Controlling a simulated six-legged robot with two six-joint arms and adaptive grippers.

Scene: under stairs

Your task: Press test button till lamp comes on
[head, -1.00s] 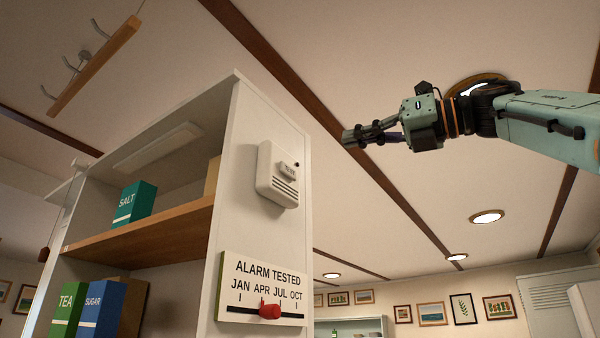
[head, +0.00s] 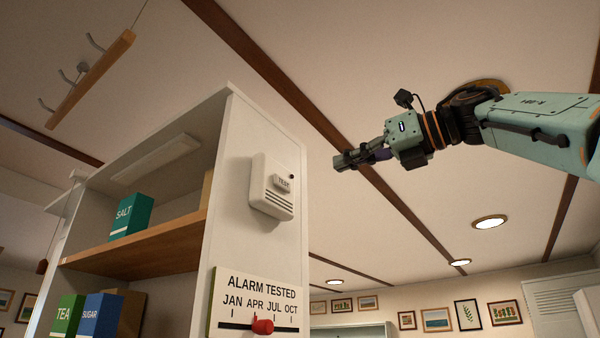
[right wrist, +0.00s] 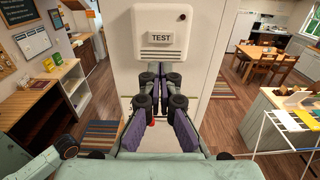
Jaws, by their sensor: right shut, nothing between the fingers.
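The white alarm box (head: 271,188) is fixed to the side panel of the shelf unit. Its raised TEST button (head: 282,182) faces right, with a small dark lamp (head: 291,176) above it that shows no light. In the right wrist view the TEST button (right wrist: 161,38) and the dark lamp (right wrist: 182,17) show above the fingertips. My right gripper (head: 340,162) is shut and empty, to the right of the box and apart from it. In the wrist view its closed fingers (right wrist: 160,72) point toward the panel just below the box. My left gripper is not in view.
Below the box is the ALARM TESTED board (head: 258,298) with a red slider (head: 263,325). The shelf (head: 140,250) holds a green SALT box (head: 131,218). A hook rail (head: 92,80) hangs at upper left. The space right of the panel is open.

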